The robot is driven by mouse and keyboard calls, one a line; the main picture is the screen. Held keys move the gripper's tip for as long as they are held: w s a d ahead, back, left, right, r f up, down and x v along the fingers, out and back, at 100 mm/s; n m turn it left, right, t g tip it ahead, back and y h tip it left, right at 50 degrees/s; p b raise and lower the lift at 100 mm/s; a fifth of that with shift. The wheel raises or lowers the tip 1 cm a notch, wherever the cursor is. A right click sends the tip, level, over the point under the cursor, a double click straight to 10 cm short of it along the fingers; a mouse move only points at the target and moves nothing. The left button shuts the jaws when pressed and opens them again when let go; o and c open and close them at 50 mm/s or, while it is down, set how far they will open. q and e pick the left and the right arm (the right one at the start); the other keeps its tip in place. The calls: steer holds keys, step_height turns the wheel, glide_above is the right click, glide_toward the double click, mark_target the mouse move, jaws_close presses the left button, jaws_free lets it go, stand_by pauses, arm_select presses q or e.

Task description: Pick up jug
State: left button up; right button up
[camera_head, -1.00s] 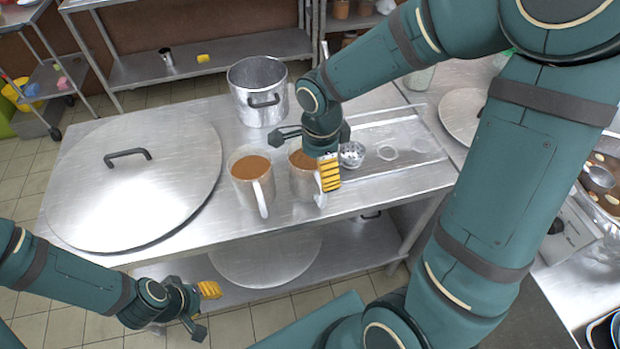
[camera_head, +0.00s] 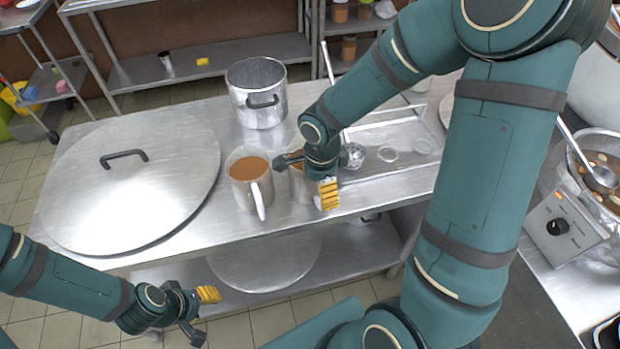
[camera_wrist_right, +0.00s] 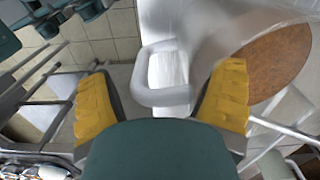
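Two pale jugs of brown liquid stand upright on the steel table. The left jug (camera_head: 250,190) shows clearly with its handle toward me. The right jug (camera_head: 301,188) is partly hidden behind my right gripper (camera_head: 309,177). In the right wrist view a white jug handle (camera_wrist_right: 164,98) lies between the spread yellow fingertips of my right gripper (camera_wrist_right: 160,100), with gaps on both sides. The brown liquid (camera_wrist_right: 278,65) shows at right. My left gripper (camera_head: 203,314) is open and empty, low in front of the table.
A large round lid (camera_head: 135,190) covers the table's left part. A metal pot (camera_head: 257,95) stands behind the jugs. A perforated ladle (camera_head: 352,156) lies by a shallow steel tray (camera_head: 408,125) to the right. A lower shelf (camera_head: 340,255) runs beneath the tabletop.

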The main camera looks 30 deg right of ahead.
steer(key=c, duration=1)
steer(key=shift+c, duration=0.5)
steer(key=shift+w+r, duration=0.1)
steer(key=shift+r, duration=0.1)
